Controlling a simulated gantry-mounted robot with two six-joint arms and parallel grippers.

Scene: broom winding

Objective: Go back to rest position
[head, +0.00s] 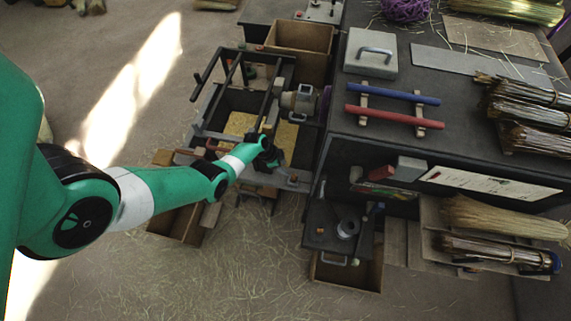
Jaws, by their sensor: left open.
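My left arm comes in from the left, green with white bands, and reaches over the winding machine (212,127). My left gripper (272,158) is dark and small at the arm's end, above the right part of the machine's lower frame. It is open, and I see nothing held in it. Whether it touches the machine, I cannot tell. My right gripper is not in this view.
A wooden bin (300,37) stands behind the machine. Straw-strewn floor (240,270) is open in front.

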